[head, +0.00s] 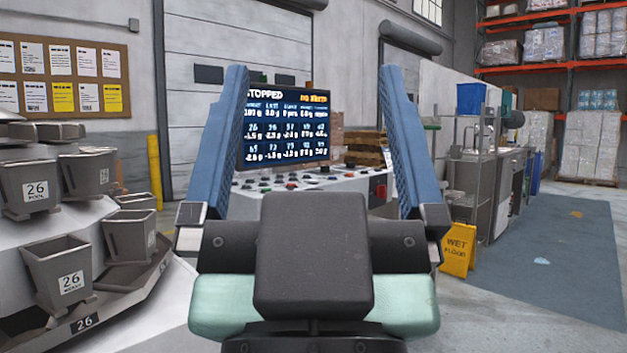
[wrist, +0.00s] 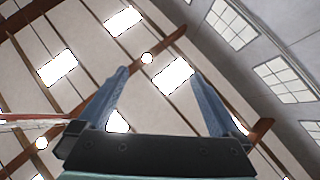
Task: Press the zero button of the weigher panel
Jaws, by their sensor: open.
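The weigher panel (head: 346,184) is a light-coloured console with rows of small coloured buttons and a red switch box at its right. Its dark screen (head: 287,130) stands above it and reads "STOPPED". I cannot tell which button is the zero button; the labels are too small, and my gripper hides part of the console. My gripper (head: 310,85) is raised in front of the camera, its two blue fingers wide apart and empty, framing the screen. In the wrist view my gripper (wrist: 160,72) points up at the ceiling, with nothing between the fingers.
A tiered weigher with several grey buckets (head: 70,270) stands close on the left. A yellow wet floor sign (head: 458,250) and a metal shelf rack (head: 470,165) are to the right. Pallets (head: 365,150) stand behind the console.

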